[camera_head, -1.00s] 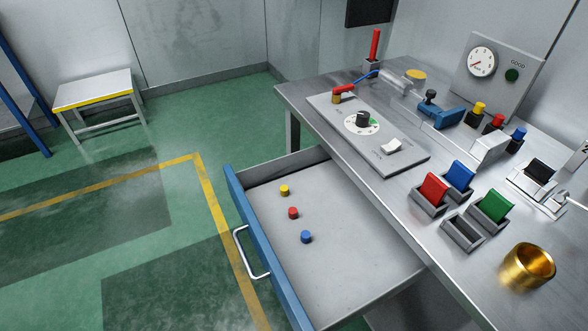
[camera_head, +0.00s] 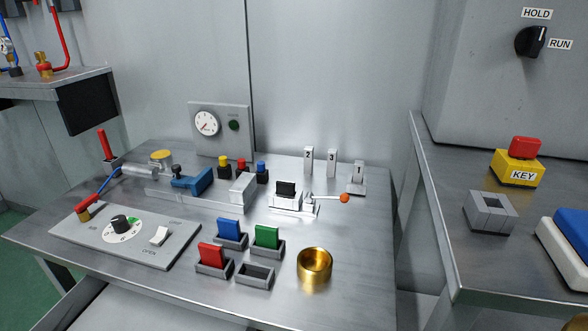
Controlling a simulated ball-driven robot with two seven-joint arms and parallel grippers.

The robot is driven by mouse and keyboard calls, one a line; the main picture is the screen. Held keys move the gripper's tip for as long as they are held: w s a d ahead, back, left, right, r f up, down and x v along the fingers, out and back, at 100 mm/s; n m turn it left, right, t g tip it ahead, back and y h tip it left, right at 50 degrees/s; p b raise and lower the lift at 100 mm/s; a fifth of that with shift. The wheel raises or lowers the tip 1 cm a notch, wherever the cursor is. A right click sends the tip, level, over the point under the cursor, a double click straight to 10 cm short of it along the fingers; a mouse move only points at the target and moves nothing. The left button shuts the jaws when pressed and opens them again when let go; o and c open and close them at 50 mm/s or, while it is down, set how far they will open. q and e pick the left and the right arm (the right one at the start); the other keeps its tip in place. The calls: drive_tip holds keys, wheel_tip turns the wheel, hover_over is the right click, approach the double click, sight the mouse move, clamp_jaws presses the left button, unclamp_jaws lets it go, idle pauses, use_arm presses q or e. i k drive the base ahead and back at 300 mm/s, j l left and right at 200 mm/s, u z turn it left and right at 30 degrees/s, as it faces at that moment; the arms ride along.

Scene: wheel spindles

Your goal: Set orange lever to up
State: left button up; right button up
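The orange lever (camera_head: 326,197) is a thin metal rod with an orange ball at its right end. It extends roughly level to the right from a small metal fixture (camera_head: 290,198) with a black block on top, near the middle of the workbench (camera_head: 180,285). Its ball shows in front of the numbered white block marked 1 (camera_head: 358,180); I cannot tell the gap between them. Neither of my grippers is in view.
White blocks marked 2 (camera_head: 308,160) and 3 (camera_head: 332,162) stand behind the lever. A brass cup (camera_head: 314,264) stands in front. Red (camera_head: 212,256), blue (camera_head: 229,230) and green (camera_head: 266,237) blocks sit in holders. A second bench (camera_head: 440,215) is on the right, across a gap.

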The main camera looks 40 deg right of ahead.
sight(344, 197)
drive_tip(key=j+z, duration=0.15)
drive_tip(key=z, duration=1.05)
